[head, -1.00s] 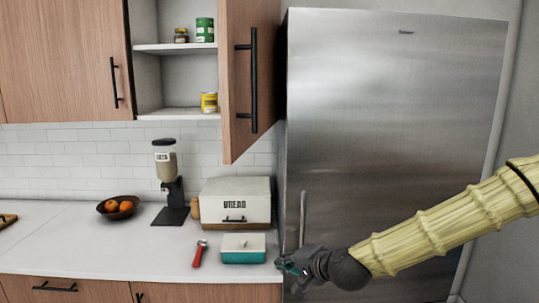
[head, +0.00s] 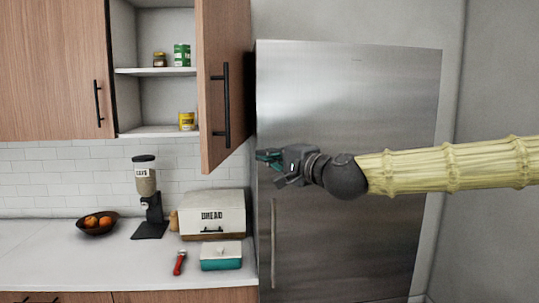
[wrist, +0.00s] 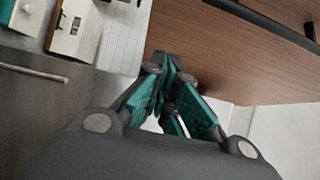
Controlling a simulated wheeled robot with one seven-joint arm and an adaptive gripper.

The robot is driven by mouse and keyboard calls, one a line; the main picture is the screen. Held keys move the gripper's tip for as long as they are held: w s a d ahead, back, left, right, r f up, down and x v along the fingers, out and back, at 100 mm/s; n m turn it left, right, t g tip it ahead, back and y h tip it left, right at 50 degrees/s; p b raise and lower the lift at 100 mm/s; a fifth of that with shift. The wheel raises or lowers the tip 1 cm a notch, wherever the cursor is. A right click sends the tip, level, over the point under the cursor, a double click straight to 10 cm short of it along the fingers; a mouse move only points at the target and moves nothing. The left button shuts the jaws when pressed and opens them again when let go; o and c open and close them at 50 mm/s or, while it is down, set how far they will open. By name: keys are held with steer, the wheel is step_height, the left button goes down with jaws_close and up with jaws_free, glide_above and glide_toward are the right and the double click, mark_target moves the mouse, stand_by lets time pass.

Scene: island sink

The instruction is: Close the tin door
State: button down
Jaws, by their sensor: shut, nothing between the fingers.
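The wooden cabinet door (head: 228,60) with a long black handle (head: 227,106) stands swung open at the right side of the upper cabinet. Inside the cabinet, tins show on the shelves: a green tin (head: 182,55), a small dark jar (head: 159,59) and a yellow tin (head: 187,121). My gripper (head: 259,157) is shut and empty, to the right of the door's lower edge and in front of the fridge. In the wrist view, the teal fingers (wrist: 165,75) are together near the door's wooden face (wrist: 215,50); I cannot tell whether they touch it.
The steel fridge (head: 350,110) stands behind my arm. On the counter (head: 80,260) are a bread box (head: 212,214), a teal dish (head: 221,256), a red-handled tool (head: 179,263), a dispenser (head: 147,190) and a fruit bowl (head: 96,225).

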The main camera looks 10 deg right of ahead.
steer(key=p, duration=0.3)
glide_toward(226, 148)
steer(key=w+d, duration=0.2)
steer(key=w, duration=0.1)
steer(key=a+p, duration=0.1)
steer(key=a, duration=0.1)
steer(key=w+a+p, duration=0.1)
steer(key=a, duration=0.1)
steer(key=shift+a, duration=0.15)
steer(key=shift+w, duration=0.1)
steer(key=shift+a, duration=0.15)
